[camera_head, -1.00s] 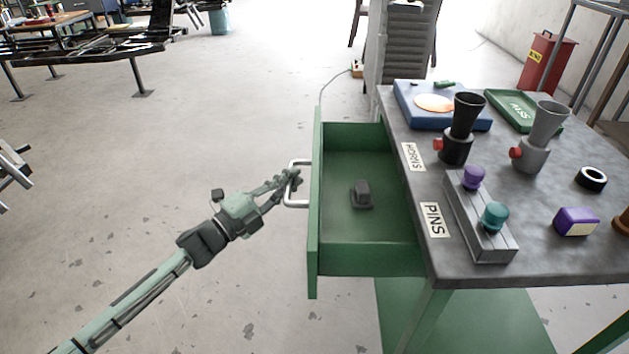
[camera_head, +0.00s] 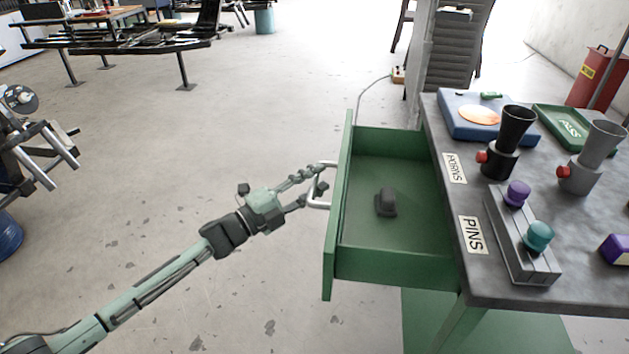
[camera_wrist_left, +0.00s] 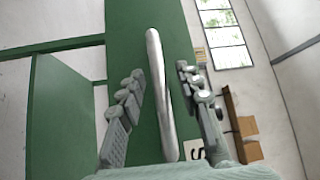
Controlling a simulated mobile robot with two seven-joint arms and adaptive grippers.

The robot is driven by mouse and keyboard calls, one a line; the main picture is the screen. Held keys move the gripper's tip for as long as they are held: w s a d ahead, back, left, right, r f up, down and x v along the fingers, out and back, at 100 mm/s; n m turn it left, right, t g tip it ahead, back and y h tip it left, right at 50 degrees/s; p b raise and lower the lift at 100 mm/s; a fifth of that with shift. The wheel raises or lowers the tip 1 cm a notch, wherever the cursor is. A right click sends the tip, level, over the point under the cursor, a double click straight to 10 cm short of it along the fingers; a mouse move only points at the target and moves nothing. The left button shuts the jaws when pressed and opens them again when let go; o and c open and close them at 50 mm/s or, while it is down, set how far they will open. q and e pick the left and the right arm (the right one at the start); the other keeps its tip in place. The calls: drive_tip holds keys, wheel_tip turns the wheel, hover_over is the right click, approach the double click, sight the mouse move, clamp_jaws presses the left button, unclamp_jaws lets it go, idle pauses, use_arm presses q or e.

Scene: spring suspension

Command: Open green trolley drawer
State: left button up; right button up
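The green trolley drawer (camera_head: 385,266) is pulled out of the trolley (camera_head: 475,225), on its left side. Its inside is visible and holds a small dark grey block (camera_head: 386,203). The metal handle (camera_head: 319,204) is on the drawer's outer front. My left gripper (camera_head: 321,181) is at the handle with its fingers spread. In the left wrist view the handle (camera_wrist_left: 160,95) runs between the two fingers (camera_wrist_left: 159,82), with gaps on both sides. My right gripper is in neither view.
The trolley top carries a black horn (camera_head: 514,128), a grey horn (camera_head: 603,142), a pin block (camera_head: 520,245), a blue tray (camera_head: 455,125) and a green tray (camera_head: 550,113). A dark louvred cabinet (camera_head: 455,50) stands behind.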

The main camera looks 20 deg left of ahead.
use_arm(q)
drive_tip(key=v, duration=1.2)
idle(0.3)
